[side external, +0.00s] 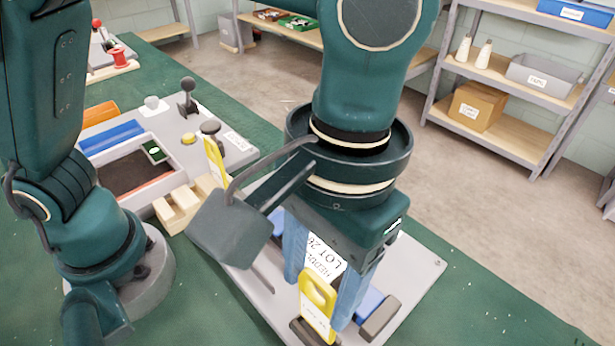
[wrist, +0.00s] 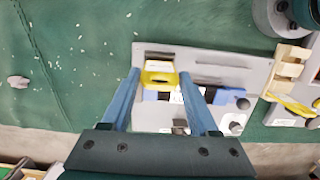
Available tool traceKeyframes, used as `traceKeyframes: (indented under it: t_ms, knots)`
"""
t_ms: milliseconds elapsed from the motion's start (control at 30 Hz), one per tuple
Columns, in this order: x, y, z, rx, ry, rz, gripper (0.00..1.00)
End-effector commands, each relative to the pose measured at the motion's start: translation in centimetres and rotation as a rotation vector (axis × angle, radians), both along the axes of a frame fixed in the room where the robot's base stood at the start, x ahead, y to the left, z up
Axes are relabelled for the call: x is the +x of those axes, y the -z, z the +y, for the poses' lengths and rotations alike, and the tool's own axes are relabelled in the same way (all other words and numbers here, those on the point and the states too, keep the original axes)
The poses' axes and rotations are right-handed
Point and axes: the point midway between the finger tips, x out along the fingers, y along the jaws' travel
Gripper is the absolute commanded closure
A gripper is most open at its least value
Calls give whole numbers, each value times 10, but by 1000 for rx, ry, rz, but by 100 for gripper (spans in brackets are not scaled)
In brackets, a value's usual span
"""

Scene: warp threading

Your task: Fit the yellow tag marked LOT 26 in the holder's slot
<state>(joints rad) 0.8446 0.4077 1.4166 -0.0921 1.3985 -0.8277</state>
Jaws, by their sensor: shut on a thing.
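My gripper (side external: 319,306) has its two blue fingers on either side of a yellow tag (side external: 316,294) and is shut on it. The tag is upright, with a hole near its top and a white label too small to read. In the wrist view the tag (wrist: 158,66) shows between the fingertips. It is over the light grey board (side external: 425,268). A white sign reading LOT 26 (side external: 325,262) shows behind the tag, between the fingers. Dark and blue blocks (side external: 369,302) stand close by.
Another yellow tag (side external: 214,160) stands by a pale wooden rack (side external: 180,210) to the left. Beyond it is a grey station (side external: 235,155) with a lever, buttons and a tray recess. The green table (side external: 480,310) is clear to the right of the board.

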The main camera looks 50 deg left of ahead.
Motion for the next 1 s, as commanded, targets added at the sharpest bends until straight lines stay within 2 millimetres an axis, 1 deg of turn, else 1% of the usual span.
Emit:
traceKeyframes:
  t_ms: [267,667,1000]
  knots:
    - [0,0,0,0,0,0,100]
    - [0,8,0,0,0,0,100]
    - [0,8,0,0,0,0,100]
